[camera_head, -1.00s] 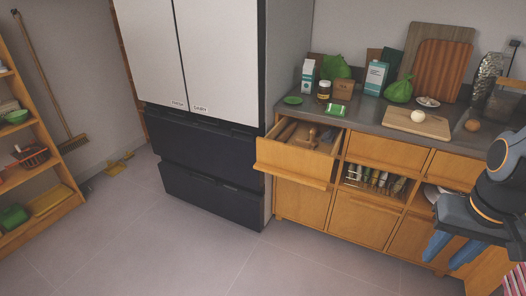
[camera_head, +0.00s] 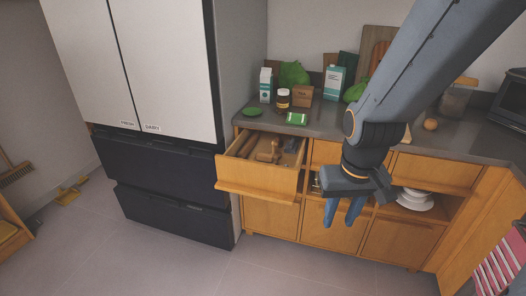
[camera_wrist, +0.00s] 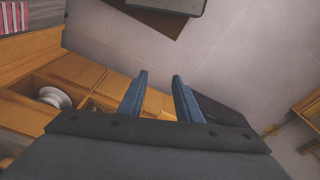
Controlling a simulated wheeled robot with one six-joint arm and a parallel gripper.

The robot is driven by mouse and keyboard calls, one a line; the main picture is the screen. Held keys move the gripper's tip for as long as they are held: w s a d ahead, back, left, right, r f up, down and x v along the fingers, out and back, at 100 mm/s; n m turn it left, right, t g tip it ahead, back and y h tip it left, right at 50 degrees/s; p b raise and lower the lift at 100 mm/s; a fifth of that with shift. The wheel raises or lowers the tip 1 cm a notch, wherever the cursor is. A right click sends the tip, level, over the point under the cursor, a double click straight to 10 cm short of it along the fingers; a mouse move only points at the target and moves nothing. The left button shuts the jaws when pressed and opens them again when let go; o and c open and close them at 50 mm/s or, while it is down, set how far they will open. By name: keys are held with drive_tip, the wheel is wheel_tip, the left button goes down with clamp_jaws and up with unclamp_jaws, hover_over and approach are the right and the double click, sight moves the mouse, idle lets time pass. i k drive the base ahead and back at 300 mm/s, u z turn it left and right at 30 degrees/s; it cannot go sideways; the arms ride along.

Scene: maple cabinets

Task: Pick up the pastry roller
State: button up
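An open wooden drawer (camera_head: 258,187) below the counter's left end holds several items. A long wooden piece (camera_head: 247,147) lies at its left side and a wooden piece with an upright part (camera_head: 268,152) lies near its middle. Either may be the pastry roller; they are too small to tell for sure. My gripper (camera_head: 342,213) hangs to the right of the drawer, in front of the cabinets, fingers pointing down. In the wrist view its two blue fingers (camera_wrist: 160,76) are apart with nothing between them. The drawer's contents do not show clearly in the wrist view.
The counter (camera_head: 325,120) above carries a carton (camera_head: 333,82), a jar (camera_head: 283,98) and a green packet (camera_head: 297,118). The fridge (camera_head: 150,70) stands left of the drawer. White plates (camera_head: 414,200) sit in an open shelf at right. The floor (camera_head: 290,270) in front is clear.

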sight(261, 157)
drive_tip(key=i, duration=1.2)
